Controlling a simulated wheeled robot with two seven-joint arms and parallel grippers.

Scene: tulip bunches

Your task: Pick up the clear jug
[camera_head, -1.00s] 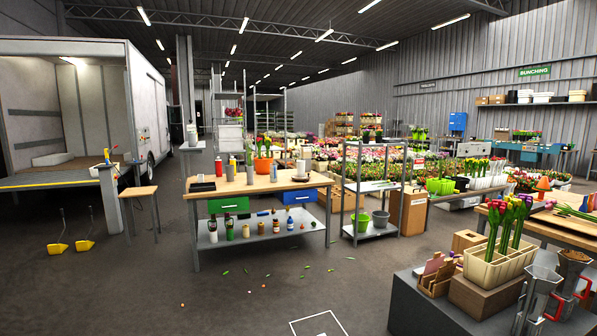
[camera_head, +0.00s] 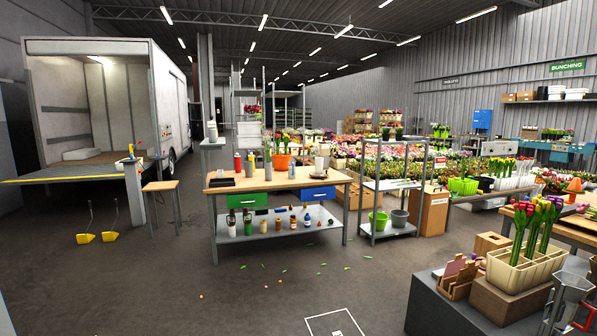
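A greyish, partly see-through jug (camera_head: 570,292) stands at the bottom right corner, beside the dark grey block. A red handle (camera_head: 584,318) shows near it, cut by the frame edge. I cannot tell for sure that this is the clear jug. Part of another grey vessel (camera_head: 580,265) shows just behind it. Neither of my grippers is in view.
A dark grey block (camera_head: 430,305) at the lower right bears a cream tulip crate (camera_head: 518,272) on a cardboard box. A wooden workbench (camera_head: 240,183) with bottles stands mid-view. A truck (camera_head: 110,100) is at left.

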